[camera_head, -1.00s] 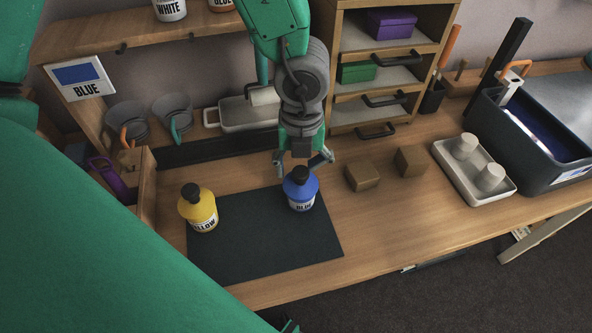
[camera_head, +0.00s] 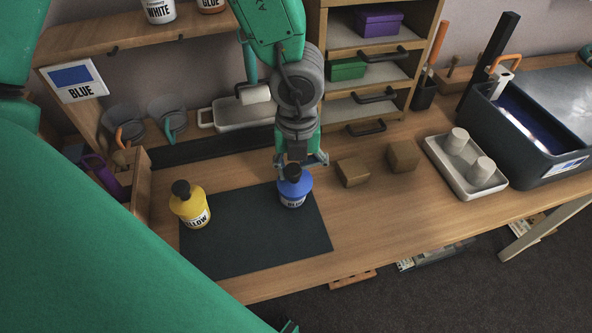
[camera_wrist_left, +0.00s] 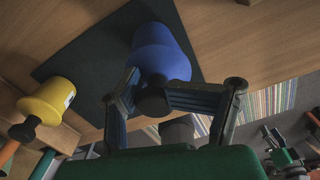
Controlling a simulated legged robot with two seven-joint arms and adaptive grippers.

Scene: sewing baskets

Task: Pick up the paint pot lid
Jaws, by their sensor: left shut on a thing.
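The blue paint pot (camera_head: 294,188) stands upright on the dark mat (camera_head: 250,249), its label facing the head camera. Its black lid (camera_head: 292,171) is on its top. My left gripper (camera_head: 297,163) reaches down from above and is shut on the lid. In the left wrist view the blue pot (camera_wrist_left: 161,52) lies between and beyond the fingers, with the dark lid (camera_wrist_left: 153,101) at the fingers. The fingers partly hide the lid.
A yellow paint pot (camera_head: 190,208) with a black lid stands on the mat's left. Brown blocks (camera_head: 353,172) sit just right of the mat. A white tray (camera_head: 457,181) with two pale cups and a dark bin (camera_head: 528,162) are further right. Drawers (camera_head: 365,101) stand behind.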

